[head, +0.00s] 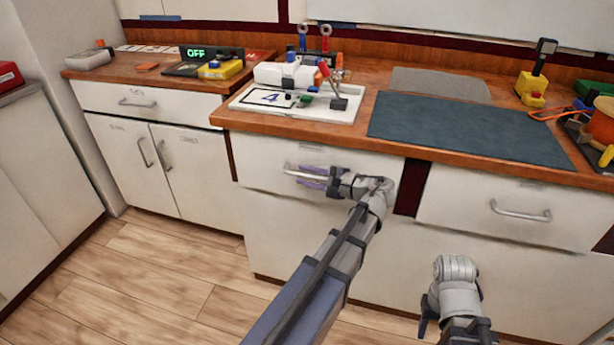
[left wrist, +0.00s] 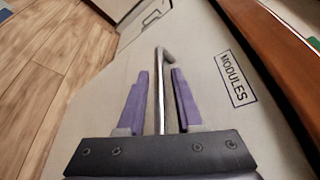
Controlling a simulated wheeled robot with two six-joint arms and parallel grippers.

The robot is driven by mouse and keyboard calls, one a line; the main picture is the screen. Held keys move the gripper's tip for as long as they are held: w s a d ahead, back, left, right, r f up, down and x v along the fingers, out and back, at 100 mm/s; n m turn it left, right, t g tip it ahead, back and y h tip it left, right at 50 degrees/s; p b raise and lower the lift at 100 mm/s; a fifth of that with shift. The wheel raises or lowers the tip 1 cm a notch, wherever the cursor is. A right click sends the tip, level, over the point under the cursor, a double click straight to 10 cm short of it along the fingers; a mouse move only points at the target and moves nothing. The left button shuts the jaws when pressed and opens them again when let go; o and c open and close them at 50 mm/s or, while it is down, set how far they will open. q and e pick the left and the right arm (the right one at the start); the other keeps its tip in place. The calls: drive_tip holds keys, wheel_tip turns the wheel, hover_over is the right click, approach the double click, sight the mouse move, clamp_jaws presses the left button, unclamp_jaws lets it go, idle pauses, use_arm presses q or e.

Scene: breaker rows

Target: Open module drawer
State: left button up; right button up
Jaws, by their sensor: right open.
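The module drawer (head: 270,185) is the white drawer front under the counter, left of centre. In the left wrist view its front (left wrist: 205,115) bears the label MODULES. The drawer looks shut. Its metal bar handle (left wrist: 161,90) runs between the two purple fingers of my left gripper (left wrist: 161,85). A gap shows on each side of the bar, so the fingers are open around it. In the head view my left gripper (head: 314,177) is at the drawer handle (head: 290,170). My right gripper (head: 425,320) is low at the bottom, away from the drawers, its fingers mostly hidden.
Another drawer with a handle (head: 520,213) is to the right. The counter holds a white tray (head: 290,112) with tools and a dark mat (head: 465,130). A lower cabinet (head: 150,165) stands at the left. The wooden floor (head: 150,280) in front is clear.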

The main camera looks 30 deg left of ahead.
use_arm(q)
clamp_jaws()
idle(1.1)
